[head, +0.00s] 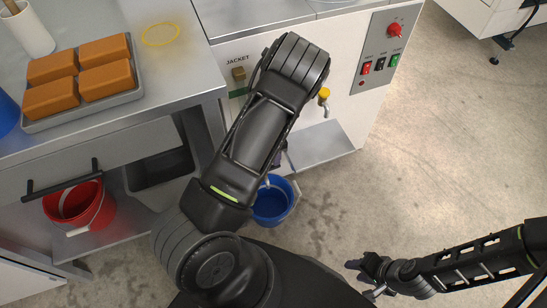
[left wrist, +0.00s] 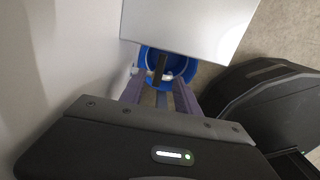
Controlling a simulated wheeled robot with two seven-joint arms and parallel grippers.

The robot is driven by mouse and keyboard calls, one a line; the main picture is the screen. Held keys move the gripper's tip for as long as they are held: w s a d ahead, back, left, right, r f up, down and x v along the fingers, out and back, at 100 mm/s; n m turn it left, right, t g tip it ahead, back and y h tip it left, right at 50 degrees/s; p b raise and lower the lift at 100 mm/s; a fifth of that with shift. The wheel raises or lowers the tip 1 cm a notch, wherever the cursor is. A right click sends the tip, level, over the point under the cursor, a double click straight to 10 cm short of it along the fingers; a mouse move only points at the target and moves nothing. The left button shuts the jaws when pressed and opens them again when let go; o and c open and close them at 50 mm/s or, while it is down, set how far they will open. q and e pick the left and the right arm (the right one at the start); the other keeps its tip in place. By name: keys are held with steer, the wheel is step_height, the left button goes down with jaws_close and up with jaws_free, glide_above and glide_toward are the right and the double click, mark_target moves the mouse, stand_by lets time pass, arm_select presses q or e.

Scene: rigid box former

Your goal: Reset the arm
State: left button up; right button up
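My left arm rises across the middle of the head view and bends down at the front of the white machine. Its gripper is mostly hidden behind the arm there; only a purple bit shows. The bucket (head: 272,205) stands on the floor below the machine's drain valve (head: 324,95). My right gripper (head: 364,279) is at the lower right, low over bare floor, its fingers apart and empty.
A steel table (head: 185,75) at the left carries a tray (head: 85,116) of orange blocks and a white container (head: 30,30). A red bucket (head: 95,215) sits on its lower shelf. The machine's control panel (head: 385,50) is right of my left arm.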

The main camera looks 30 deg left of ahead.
arm_select(q)
steer(key=shift+r, duration=0.7)
steer(key=s+d+f+m+h, duration=0.1)
steer(key=s+d+f+m, duration=0.1)
steer(key=s+d+m, duration=0.65)
steer(key=s+d+f+m+h, duration=0.1)
steer(key=s+d+f+m, duration=0.2)
steer(key=s+d+m, duration=0.6)
steer(key=s+d+r+m+h, duration=0.2)
steer(key=d+r+m, duration=0.2)
steer(key=d+m, duration=0.5)
step_height(320, 180, up, 16)
steer(key=p, duration=1.5)
steer(key=shift+a+f+m+t, duration=0.2)
steer(key=shift+a+m+t, duration=0.15)
steer(key=shift+m+t, duration=0.1)
